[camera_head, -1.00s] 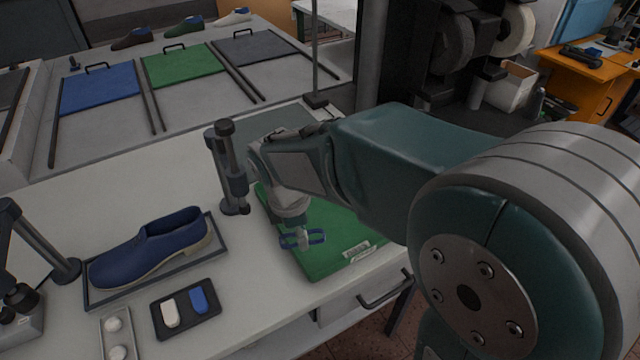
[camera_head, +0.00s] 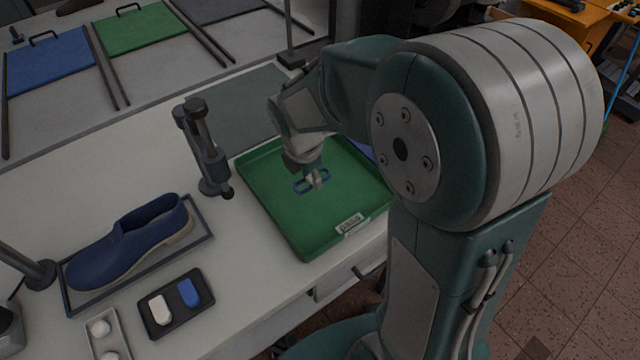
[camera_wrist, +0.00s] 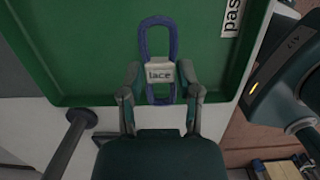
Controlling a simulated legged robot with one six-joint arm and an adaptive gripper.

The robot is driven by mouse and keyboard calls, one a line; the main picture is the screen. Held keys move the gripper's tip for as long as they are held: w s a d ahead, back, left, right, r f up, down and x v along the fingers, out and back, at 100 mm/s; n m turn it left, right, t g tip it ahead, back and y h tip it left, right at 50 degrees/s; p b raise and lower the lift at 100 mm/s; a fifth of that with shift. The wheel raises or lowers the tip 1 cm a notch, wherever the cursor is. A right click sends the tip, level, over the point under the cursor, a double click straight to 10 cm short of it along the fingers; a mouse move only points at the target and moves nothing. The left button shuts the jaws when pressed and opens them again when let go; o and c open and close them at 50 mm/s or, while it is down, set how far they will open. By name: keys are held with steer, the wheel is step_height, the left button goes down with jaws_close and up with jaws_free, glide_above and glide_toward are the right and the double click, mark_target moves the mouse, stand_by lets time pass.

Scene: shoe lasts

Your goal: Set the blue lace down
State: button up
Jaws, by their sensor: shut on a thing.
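The blue lace (camera_head: 301,187) is a flat loop with a pale band around its middle. In the wrist view the lace (camera_wrist: 146,38) shows its band, printed "lace", between my fingers. My gripper (camera_head: 314,178) is shut on the lace at this band, over the green tray (camera_head: 280,228). In the wrist view my gripper (camera_wrist: 160,88) points at the tray floor, near one wall of the tray (camera_wrist: 70,60). I cannot tell whether the lace touches the tray floor.
A dark post (camera_head: 205,150) stands just left of the tray. A blue shoe (camera_head: 125,240) lies in a frame on the white table, and a black holder (camera_head: 176,302) with a white and a blue piece lies in front of it. A grey mat (camera_head: 240,110) lies behind the tray.

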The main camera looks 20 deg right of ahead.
mark_target(322, 191)
steer(key=f, duration=0.1)
steer(key=w+d+f, duration=0.1)
steer(key=d+f, duration=0.1)
steer(key=shift+w+d+f, duration=0.1)
steer(key=shift+w, duration=0.25)
steer(key=f, duration=0.3)
steer(key=shift+w+d+f, duration=0.1)
steer(key=shift+w+d, duration=0.15)
steer(key=shift+d, duration=0.15)
steer(key=shift+f, duration=0.45)
steer(key=o, duration=0.8)
steer(key=shift+f, duration=0.1)
